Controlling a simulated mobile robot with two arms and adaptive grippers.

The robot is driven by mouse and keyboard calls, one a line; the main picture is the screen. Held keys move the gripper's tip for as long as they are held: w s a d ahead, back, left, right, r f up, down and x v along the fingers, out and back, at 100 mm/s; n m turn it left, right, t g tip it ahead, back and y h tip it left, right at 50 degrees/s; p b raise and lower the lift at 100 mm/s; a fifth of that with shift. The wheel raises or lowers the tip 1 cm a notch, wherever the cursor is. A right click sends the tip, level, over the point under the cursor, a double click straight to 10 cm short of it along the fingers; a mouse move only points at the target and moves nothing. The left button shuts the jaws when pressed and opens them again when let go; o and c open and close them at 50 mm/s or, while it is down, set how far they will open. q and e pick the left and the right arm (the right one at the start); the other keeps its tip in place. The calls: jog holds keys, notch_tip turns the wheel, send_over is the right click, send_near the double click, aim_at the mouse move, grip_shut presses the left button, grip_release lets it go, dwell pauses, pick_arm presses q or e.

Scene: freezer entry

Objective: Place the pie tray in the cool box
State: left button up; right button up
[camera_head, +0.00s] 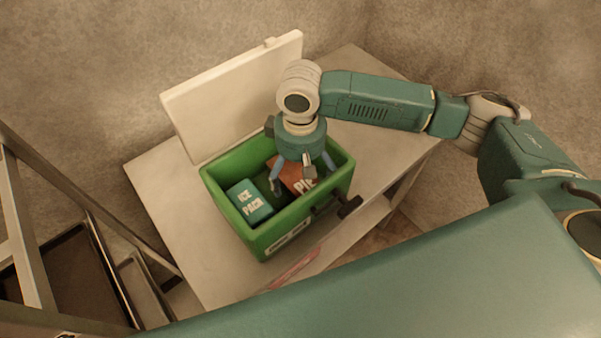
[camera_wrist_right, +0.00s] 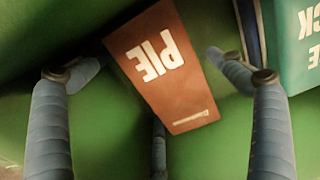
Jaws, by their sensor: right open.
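The pie tray, a brown-red box marked PIE (camera_head: 291,177), lies inside the green cool box (camera_head: 229,222). The cool box stands on the table with its white lid (camera_head: 235,95) open at the back. My right gripper (camera_head: 302,180) is over the cool box, pointing down, its fingers spread above the pie tray. In the right wrist view the pie tray (camera_wrist_right: 162,66) lies between and beyond the open fingers, apart from them, against the green interior. My arm hides part of the pie tray in the head view. My left gripper is not in view.
A teal ice pack (camera_head: 249,202) lies in the cool box left of the pie tray; its edge shows in the right wrist view (camera_wrist_right: 297,45). The pale table (camera_head: 165,200) has free room left of the box. A metal rack with dark trays (camera_head: 70,275) stands at left.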

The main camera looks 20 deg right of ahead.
notch_tip(320, 180, up, 12)
jog(key=b, duration=0.2)
jog(key=shift+r, duration=0.15)
dwell(0.5)
